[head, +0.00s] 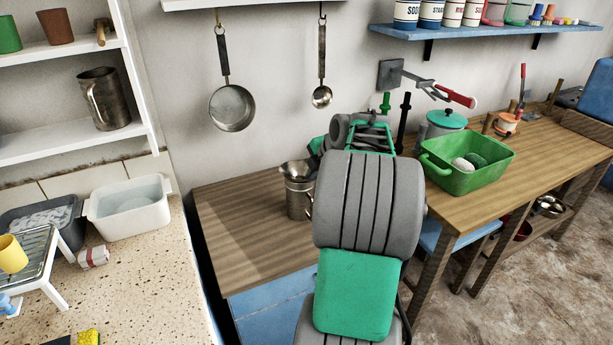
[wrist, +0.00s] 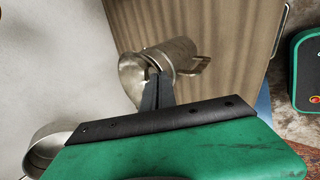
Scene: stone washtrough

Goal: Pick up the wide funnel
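The wide funnel (head: 293,167) is dull metal and sits at the mouth of a metal jug (head: 298,198) on the wooden counter in the head view. In the wrist view the funnel's flared cone (wrist: 132,76) shows beside my fingers, with the jug (wrist: 175,54) and its handle beyond. My gripper (wrist: 155,72) has its two narrow fingers close together at the middle of its dark bar, their tips at the funnel's rim. It looks shut on the rim; the exact contact is small. In the head view my arm hides the fingers.
A pan (head: 232,106) and a ladle (head: 321,96) hang on the wall behind. A green basin (head: 465,178) stands to the right, with a lidded pot (head: 446,120) behind it. The counter (head: 240,215) left of the jug is clear.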

